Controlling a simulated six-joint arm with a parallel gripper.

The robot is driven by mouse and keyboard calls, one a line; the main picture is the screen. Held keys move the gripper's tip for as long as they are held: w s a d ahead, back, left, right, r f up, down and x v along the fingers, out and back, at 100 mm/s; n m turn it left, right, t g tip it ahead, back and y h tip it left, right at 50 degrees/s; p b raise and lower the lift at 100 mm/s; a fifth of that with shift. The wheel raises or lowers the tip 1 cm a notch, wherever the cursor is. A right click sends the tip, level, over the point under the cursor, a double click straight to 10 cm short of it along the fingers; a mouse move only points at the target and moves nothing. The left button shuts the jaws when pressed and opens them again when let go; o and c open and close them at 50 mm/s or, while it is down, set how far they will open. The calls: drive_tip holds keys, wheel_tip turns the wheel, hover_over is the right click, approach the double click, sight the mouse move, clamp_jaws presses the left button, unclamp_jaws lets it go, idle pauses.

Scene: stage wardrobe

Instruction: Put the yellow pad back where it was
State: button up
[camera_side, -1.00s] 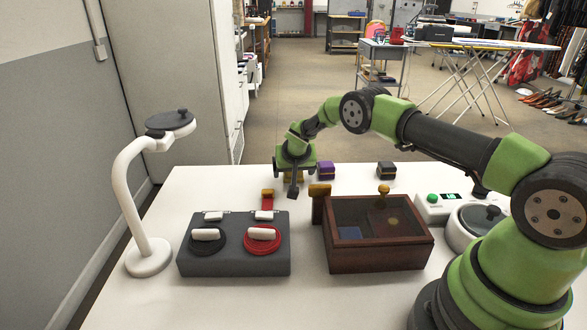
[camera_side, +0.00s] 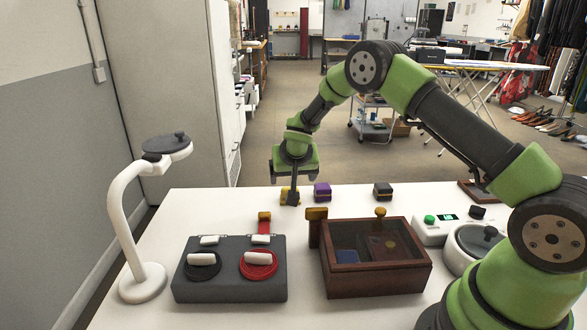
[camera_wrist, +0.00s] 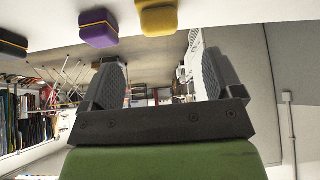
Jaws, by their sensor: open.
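The yellow pad (camera_side: 284,196) stands on the white table near its far edge, partly hidden behind one dark finger of my gripper. It also shows at the top of the wrist view (camera_wrist: 158,18), clear of the fingers. My gripper (camera_side: 293,182) is just above the pad in the side view. In the wrist view my gripper (camera_wrist: 160,75) has its two fingers spread wide with nothing between them.
A purple pad (camera_side: 322,193) and a black pad (camera_side: 383,192) stand to the right of the yellow pad. A glass-topped wooden box (camera_side: 376,280), a grey block with cable coils (camera_side: 230,289) and a white lamp (camera_side: 142,283) stand nearer.

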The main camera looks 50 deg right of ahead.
drive_tip(key=s+a+r+y, duration=0.1)
drive_tip(key=s+a+r, duration=0.2)
drive_tip(key=s+r, duration=0.5)
drive_tip(key=s+a+r, duration=0.3)
drive_tip(key=s+r, duration=0.2)
drive_tip(key=r, duration=0.6)
drive_tip(key=s+a+r+n+t+y, duration=0.1)
drive_tip(key=s+a, duration=0.3)
drive_tip(key=s, duration=0.5)
drive_tip(key=s+a+r+n+t+y, duration=0.1)
drive_tip(key=s+a+y, duration=0.3)
drive_tip(key=s, duration=0.5)
drive_tip(key=shift+r+n, duration=0.7)
drive_tip(key=shift+n, duration=0.2)
drive_tip(key=shift+a, duration=0.1)
